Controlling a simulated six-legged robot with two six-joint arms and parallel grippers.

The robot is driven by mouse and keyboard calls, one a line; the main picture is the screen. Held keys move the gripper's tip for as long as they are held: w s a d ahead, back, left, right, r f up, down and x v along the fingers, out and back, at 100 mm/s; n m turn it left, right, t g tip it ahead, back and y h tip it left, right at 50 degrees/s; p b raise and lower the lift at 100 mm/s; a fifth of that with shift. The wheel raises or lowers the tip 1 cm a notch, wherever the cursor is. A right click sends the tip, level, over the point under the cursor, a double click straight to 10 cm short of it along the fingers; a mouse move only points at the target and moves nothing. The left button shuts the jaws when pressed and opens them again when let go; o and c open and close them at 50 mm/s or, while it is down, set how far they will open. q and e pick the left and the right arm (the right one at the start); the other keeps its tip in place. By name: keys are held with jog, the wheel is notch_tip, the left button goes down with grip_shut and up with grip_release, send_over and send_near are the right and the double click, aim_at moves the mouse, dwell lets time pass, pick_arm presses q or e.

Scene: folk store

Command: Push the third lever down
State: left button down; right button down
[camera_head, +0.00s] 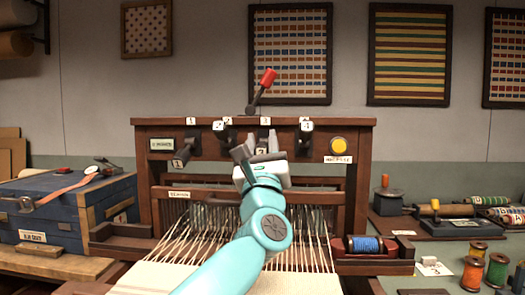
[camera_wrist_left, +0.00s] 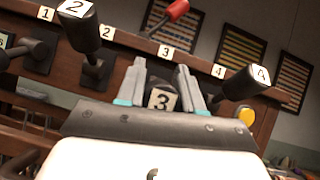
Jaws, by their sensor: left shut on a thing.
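The third lever's black knob, marked 3 (camera_wrist_left: 162,99), sits between the fingers of my left gripper (camera_wrist_left: 162,85) in the wrist view. In the head view my left gripper (camera_head: 258,154) is at the loom's front beam, shut on this knob, and largely hides the lever. The knob sits lower than the knobs of lever 2 (camera_head: 219,126) and lever 4 (camera_head: 305,126), which stick outward near the top of the beam. Lever 1 (camera_head: 182,162) hangs downward. My right gripper is not in view.
The wooden loom (camera_head: 355,200) carries a red-tipped lever (camera_head: 262,88) on top and a yellow button (camera_head: 338,145) at right. White warp threads spread below my arm. A blue chest (camera_head: 65,205) stands left; thread spools (camera_head: 497,269) stand right.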

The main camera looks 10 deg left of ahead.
pick_arm(q)
jog(key=c, duration=1)
grip_release()
jog(key=shift+o, duration=1)
jog(key=shift+s, duration=0.15)
jog(key=shift+s+f+b, duration=0.15)
jog(key=shift+f+b, duration=0.1)
jog(key=shift+b, duration=0.05)
jog(key=b+v, duration=0.6)
jog(key=v, duration=0.9)
jog(key=shift+s+f, duration=0.2)
jog(key=shift+s, duration=0.05)
